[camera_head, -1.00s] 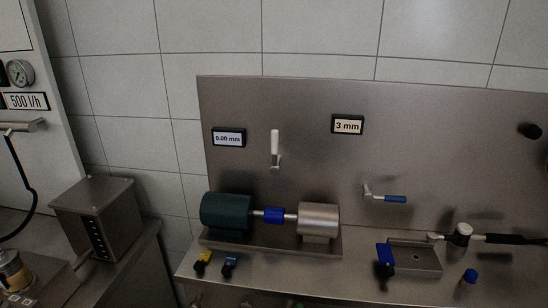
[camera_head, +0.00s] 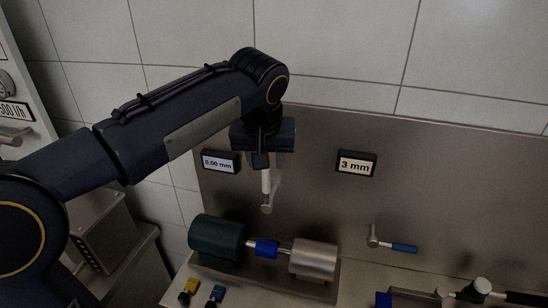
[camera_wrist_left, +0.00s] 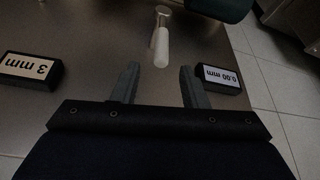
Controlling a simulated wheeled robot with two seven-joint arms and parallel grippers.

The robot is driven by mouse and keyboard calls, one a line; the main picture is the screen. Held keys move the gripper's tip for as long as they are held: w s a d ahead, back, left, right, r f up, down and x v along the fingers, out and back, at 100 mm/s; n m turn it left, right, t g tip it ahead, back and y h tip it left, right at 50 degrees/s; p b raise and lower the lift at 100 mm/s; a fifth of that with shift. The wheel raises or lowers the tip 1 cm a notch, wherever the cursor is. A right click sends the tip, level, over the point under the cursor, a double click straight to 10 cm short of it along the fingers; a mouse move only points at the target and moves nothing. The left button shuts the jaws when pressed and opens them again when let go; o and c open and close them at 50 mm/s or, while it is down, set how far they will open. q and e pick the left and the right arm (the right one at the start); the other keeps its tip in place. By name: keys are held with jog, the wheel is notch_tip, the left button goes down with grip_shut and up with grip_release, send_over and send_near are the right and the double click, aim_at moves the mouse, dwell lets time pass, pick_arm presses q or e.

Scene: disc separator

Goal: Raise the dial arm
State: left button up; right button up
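A lever with a white handle (camera_head: 266,183) stands upright on the steel panel, beside the 0.00 mm display (camera_head: 221,162). In the left wrist view the white handle (camera_wrist_left: 161,46) points toward my left gripper (camera_wrist_left: 160,72). The gripper's two fingers are apart and empty, and the handle's end lies just beyond the gap between their tips. In the head view my left arm comes in from the left, and its wrist hides the lever's upper end. I cannot tell which lever is the dial arm. My right gripper is not in view.
A lever with a blue handle (camera_head: 403,248) lies sideways below the 3 mm display (camera_head: 356,164). A green motor (camera_head: 216,238), a blue coupling (camera_head: 266,249) and a silver cylinder (camera_head: 314,259) sit on the bench below the white lever.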

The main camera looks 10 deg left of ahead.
aim_at(266, 172)
pick_arm(q)
jog(key=x, duration=0.7)
jog(key=shift+a+f+p, duration=0.1)
jog(key=shift+f+p, duration=0.15)
jog(key=shift+p, duration=0.05)
grip_shut()
